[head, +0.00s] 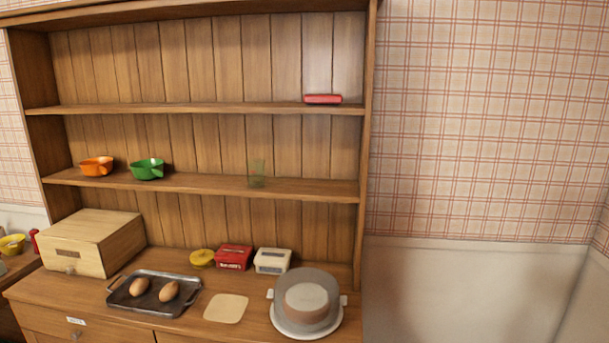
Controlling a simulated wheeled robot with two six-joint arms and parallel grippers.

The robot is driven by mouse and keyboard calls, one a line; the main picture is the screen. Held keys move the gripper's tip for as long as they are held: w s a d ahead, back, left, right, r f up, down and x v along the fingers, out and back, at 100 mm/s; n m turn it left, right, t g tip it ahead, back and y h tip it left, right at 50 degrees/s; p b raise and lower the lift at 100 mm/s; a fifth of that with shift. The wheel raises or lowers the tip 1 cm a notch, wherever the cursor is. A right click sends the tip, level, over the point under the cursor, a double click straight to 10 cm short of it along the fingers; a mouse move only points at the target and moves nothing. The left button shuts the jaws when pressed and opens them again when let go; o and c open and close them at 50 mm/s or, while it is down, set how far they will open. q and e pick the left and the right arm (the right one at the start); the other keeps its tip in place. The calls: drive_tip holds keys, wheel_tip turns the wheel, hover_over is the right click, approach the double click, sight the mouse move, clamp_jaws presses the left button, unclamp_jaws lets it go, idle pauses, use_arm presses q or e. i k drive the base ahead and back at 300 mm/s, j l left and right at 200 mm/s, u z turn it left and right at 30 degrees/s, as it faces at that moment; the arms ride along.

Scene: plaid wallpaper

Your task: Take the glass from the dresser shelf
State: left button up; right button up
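A clear, faintly green glass (257,173) stands upright on the lower shelf (320,188) of the wooden dresser, right of the middle. The shelf around it is bare on both sides, and the back boards show through it. Neither of my grippers is in the head view.
An orange cup (96,166) and a green cup (147,169) sit left on the same shelf. Below are a wooden bread box (92,243), a tray (128,301) with two brown eggs, small boxes and a lidded dish (306,299). A red item (322,99) lies on the upper shelf.

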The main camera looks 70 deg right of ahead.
sight(255, 166)
drive_tip(key=z, duration=2)
drive_tip(key=i+l+z, duration=0.1)
drive_tip(key=i+l, duration=0.15)
drive_tip(key=l, duration=0.15)
drive_tip(key=i+l+z, duration=0.1)
drive_tip(key=i+l, duration=0.2)
drive_tip(key=l, duration=0.05)
